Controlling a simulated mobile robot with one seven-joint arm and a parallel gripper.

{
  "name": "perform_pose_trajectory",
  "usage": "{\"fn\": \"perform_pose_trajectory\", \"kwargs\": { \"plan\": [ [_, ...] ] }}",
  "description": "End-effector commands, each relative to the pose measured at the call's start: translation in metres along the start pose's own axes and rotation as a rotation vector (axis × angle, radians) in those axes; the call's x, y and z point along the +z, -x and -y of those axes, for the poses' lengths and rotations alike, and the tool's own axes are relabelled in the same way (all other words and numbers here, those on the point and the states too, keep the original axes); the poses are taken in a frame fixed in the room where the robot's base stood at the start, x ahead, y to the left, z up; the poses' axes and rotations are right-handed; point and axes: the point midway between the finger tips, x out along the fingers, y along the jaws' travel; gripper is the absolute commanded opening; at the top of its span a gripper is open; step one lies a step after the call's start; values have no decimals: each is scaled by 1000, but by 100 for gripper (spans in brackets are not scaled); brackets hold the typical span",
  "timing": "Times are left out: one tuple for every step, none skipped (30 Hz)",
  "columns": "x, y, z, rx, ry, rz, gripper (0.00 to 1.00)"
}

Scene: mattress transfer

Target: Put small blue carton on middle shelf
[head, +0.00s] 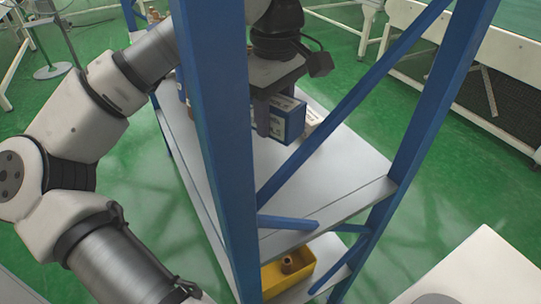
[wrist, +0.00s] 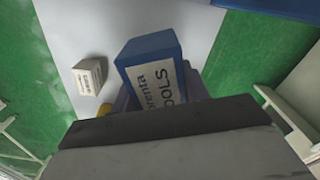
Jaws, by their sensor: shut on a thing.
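The small blue carton (head: 290,117) is in my gripper (head: 266,115), at the shelf seen in the head view. In the wrist view the carton (wrist: 152,52) shows its blue top and a pale label with dark print, just beyond the gripper body. My gripper is shut on it; the fingers are mostly hidden in the wrist view. The grey shelf board (head: 335,165) lies under the carton. I cannot tell whether the carton touches the board or hangs just above it.
A small whitish carton (wrist: 91,74) stands on the board beside the blue one. Blue uprights and diagonal braces (head: 412,125) frame the rack close to my arm. A yellow bin (head: 276,281) holding a brown thing sits on the shelf below. The board's near part is clear.

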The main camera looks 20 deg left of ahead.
Motion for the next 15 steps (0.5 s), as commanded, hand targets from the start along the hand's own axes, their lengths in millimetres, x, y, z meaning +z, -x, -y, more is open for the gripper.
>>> {"fn": "perform_pose_trajectory", "kwargs": {
  "plan": [
    [0,-14,0,-2,-2,4,18],
    [0,-22,1,-4,-1,2,18],
    [0,-33,1,-2,-2,4,18],
    [0,-41,1,-3,-1,3,18],
    [1,-49,0,-2,-1,4,18],
    [1,-60,1,-3,-1,3,18],
    [1,-68,1,-2,-1,4,18],
    [0,-76,0,-2,0,4,18],
    [1,-86,1,-3,-1,4,18],
    [1,-93,0,-1,-1,4,18],
    [1,-100,0,-2,0,4,18],
    [1,-108,0,-1,0,3,18],
    [1,-113,0,-1,0,4,18],
    [1,-118,0,0,0,3,18],
    [1,-122,0,0,0,2,18]
  ]
}}
